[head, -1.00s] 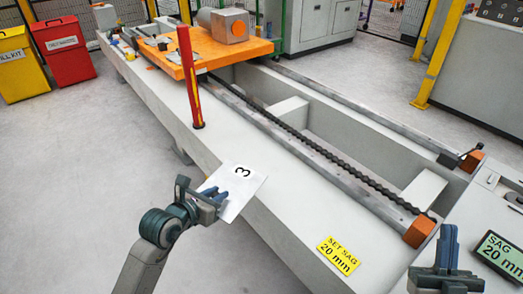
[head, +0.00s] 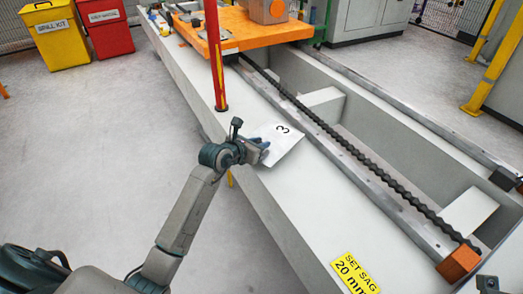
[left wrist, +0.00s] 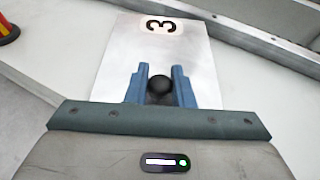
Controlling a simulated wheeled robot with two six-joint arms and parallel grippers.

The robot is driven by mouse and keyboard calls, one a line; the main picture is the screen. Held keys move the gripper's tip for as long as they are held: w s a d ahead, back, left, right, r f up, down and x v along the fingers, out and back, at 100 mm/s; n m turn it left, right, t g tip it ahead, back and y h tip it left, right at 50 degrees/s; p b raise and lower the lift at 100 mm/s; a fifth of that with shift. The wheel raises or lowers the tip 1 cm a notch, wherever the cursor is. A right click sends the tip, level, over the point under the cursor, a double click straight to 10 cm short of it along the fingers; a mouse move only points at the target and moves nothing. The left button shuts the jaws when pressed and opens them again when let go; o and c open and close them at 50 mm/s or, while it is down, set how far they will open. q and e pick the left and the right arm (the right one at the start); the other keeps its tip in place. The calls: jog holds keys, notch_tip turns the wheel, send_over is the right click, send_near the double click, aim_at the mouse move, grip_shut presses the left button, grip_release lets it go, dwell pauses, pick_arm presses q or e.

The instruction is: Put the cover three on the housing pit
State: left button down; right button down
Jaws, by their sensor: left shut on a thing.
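Cover three is a thin pale plate (head: 286,150) marked "3", with a black knob (left wrist: 160,86) on it. My left gripper (head: 265,145) is shut on this knob, its blue fingers (left wrist: 160,84) on either side in the left wrist view. The plate is over the near pale beam, beside the near rail; its height is unclear. A long recessed pit (head: 330,125) with a dark chain runs between the rails; I cannot tell which part is the housing pit. Only a bit of my right gripper (head: 488,284) shows at the bottom right edge.
A red post (head: 215,60) stands on the beam, left of and beyond the plate. An orange table (head: 240,30) is at the back. A yellow "SET SAG 20 mm" sign (head: 355,273) and an orange block (head: 459,263) are toward the front. The beam between is clear.

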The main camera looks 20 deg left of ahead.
aim_at(270, 137)
pick_arm(q)
jog(key=shift+w+a, duration=0.2)
jog(key=shift+w, duration=0.9)
jog(key=shift+f+b, duration=0.8)
jog(key=shift+f, duration=1.1)
jog(key=c, duration=1.3)
grip_release()
jog(key=shift+o, duration=0.2)
